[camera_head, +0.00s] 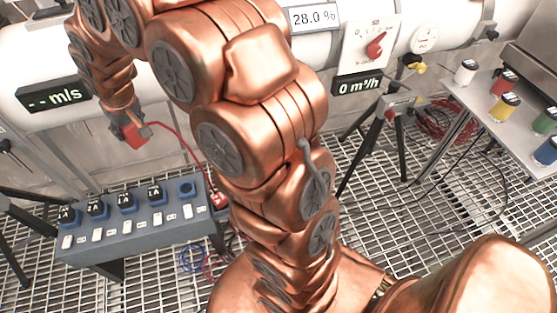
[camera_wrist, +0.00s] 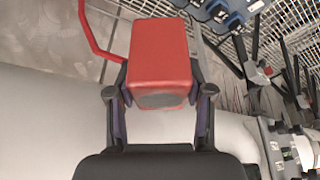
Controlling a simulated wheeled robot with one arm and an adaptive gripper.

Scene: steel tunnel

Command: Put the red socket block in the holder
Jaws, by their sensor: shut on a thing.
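The red socket block (camera_wrist: 160,55) is between the fingers of my gripper (camera_wrist: 158,100) in the wrist view, with a dark round face toward the camera. A red cable runs from its side. In the head view the red block (camera_head: 134,134) hangs at the end of my arm, in front of the white pipe and above the blue-grey socket box. My gripper (camera_head: 124,118) is shut on it. I cannot tell for certain which thing is the holder; a small grey and red fixture (camera_head: 398,104) stands on a tripod right of my arm.
The socket box (camera_head: 140,222) carries several blue plugs and a red plug (camera_head: 218,199) at its right end. The red cable (camera_head: 176,137) crosses above it. A metal table (camera_head: 482,100) with coloured cylinders stands at right. The large white pipe (camera_head: 30,52) runs behind.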

